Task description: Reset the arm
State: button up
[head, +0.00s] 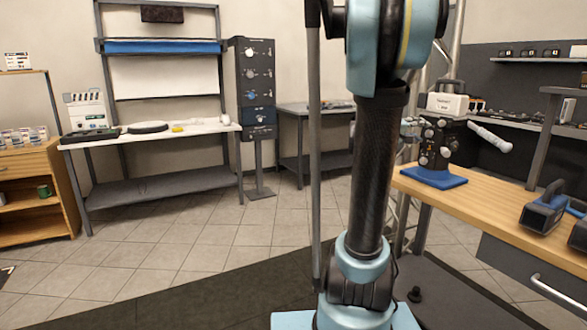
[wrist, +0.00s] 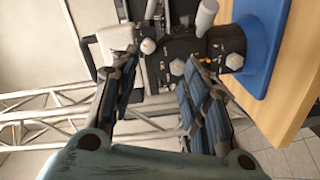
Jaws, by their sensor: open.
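My gripper (wrist: 160,66) shows in the wrist view with its two dark, blue-padded fingers spread apart. It is open, and nothing is seen between the fingers. Beyond the fingertips is a black device (wrist: 180,42) with light knobs on a blue base (wrist: 265,45). I cannot tell whether a finger touches it. In the head view my raised arm fills the middle. The black device (head: 437,143) stands on its blue base (head: 433,178) just right of the arm. The gripper is not clearly seen there, as the arm covers much of that area.
The device stands on a wooden workbench (head: 480,205) at right, with dark blue-and-black tools (head: 543,207) near its right end. A metal truss (wrist: 60,120) is close to the gripper. A white-topped bench (head: 190,130) and grey cabinet (head: 256,75) stand at back left. Tiled floor (head: 160,240) is clear at left.

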jog(key=s+a+f+g+y, duration=0.2)
jog(key=s+a+f+y, duration=0.6)
jog(key=s+a+f, duration=0.5)
jog(key=s+a+f+g+y, duration=0.2)
jog(key=s+a+f+y, duration=0.6)
jog(key=s+a+f, duration=0.5)
jog(key=a+f, duration=0.2)
jog(key=a, duration=0.5)
jog(key=shift+a+f, duration=0.25)
jog(key=shift+a, duration=0.05)
jog(key=shift+w+f, duration=0.2)
jog(key=shift+w, duration=0.25)
jog(key=shift+d, duration=0.1)
